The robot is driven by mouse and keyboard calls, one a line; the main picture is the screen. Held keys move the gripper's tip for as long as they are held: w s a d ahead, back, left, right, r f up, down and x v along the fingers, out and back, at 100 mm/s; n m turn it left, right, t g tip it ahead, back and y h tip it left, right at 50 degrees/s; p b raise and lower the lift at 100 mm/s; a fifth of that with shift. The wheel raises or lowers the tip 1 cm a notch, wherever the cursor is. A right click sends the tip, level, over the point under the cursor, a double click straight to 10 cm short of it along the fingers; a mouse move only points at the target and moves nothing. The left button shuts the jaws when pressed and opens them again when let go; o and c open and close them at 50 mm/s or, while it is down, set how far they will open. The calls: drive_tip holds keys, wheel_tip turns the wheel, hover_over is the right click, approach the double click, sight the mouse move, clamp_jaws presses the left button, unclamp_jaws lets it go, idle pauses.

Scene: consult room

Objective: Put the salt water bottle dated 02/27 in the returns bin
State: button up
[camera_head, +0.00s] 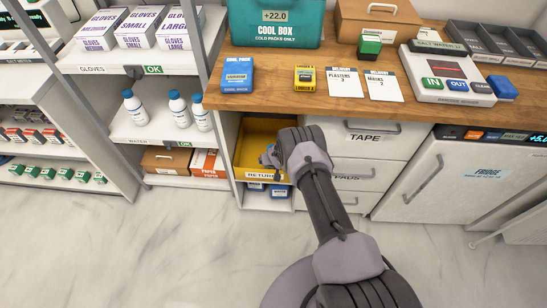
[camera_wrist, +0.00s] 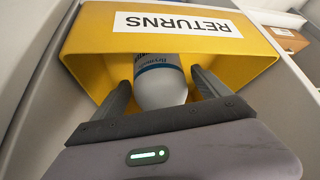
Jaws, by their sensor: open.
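The yellow returns bin (camera_head: 252,137) sits in the open cubby under the wooden counter, with a white RETURNS label on its front. In the wrist view the bin (camera_wrist: 88,52) fills the top, its label upside down. A white bottle with a blue band (camera_wrist: 160,88) is at the bin, between the two fingers of my gripper (camera_wrist: 161,84). The gripper is open, with a finger on either side of the bottle. No date on the bottle is readable, and what supports it is hidden. In the head view my arm covers part of the bin.
Several white bottles with blue caps (camera_head: 179,110) stand on the WATER shelf at left. Drawers (camera_head: 365,140) and a fridge (camera_head: 440,180) stand right of the bin. Blue packs (camera_head: 280,191) lie below it. The marble floor in front is clear.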

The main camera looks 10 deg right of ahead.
drive_tip(key=p+v, duration=0.7)
drive_tip(key=v, duration=0.4)
drive_tip(key=shift+r, duration=0.3)
drive_tip(key=shift+s, duration=0.1)
